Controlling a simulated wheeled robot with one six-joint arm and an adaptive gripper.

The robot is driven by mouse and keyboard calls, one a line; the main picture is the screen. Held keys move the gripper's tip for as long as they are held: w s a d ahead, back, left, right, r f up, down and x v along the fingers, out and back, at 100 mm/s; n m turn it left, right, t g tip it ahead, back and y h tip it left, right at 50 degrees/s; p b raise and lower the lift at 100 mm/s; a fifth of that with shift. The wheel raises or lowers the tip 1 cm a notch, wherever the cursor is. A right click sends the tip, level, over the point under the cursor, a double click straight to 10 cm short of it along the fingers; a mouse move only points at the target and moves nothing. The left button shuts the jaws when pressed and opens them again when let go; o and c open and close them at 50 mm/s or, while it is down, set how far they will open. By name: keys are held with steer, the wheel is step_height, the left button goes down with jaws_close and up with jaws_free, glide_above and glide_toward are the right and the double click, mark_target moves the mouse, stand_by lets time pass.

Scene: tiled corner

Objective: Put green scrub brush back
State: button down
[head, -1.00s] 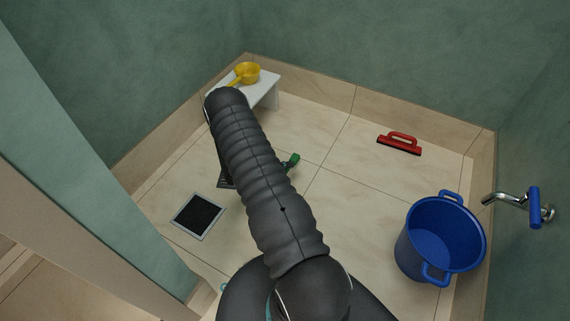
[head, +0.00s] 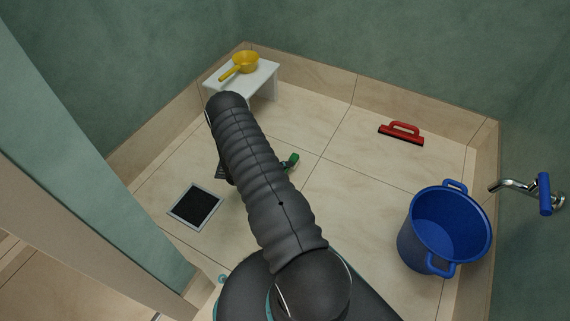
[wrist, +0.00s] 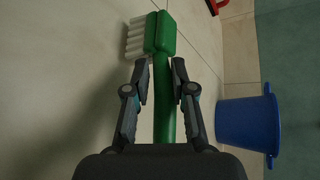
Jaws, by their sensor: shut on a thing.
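The green scrub brush (wrist: 162,36) shows in the wrist view, with its green head and white bristles beyond my fingertips. Its green handle (wrist: 165,110) runs back between the fingers. My gripper (wrist: 162,72) is shut on the handle. In the head view, only a small part of the green brush (head: 291,160) shows to the right of my arm, which hides the rest of the brush and most of my gripper. The bristles point left in the wrist view. I cannot tell whether the brush touches the floor.
A blue bucket (head: 407,243) stands at the right below a wall tap (head: 520,188). A red squeegee-like tool (head: 402,134) lies at the back. A white stool (head: 262,78) holds a yellow dipper (head: 246,62). A dark square with a pale frame (head: 195,207) is on the floor. The middle floor is clear.

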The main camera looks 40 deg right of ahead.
steer(key=shift+f+b, duration=0.6)
steer(key=shift+f, duration=0.05)
stand_by(0.3)
steer(key=c, duration=0.9)
jaws_free()
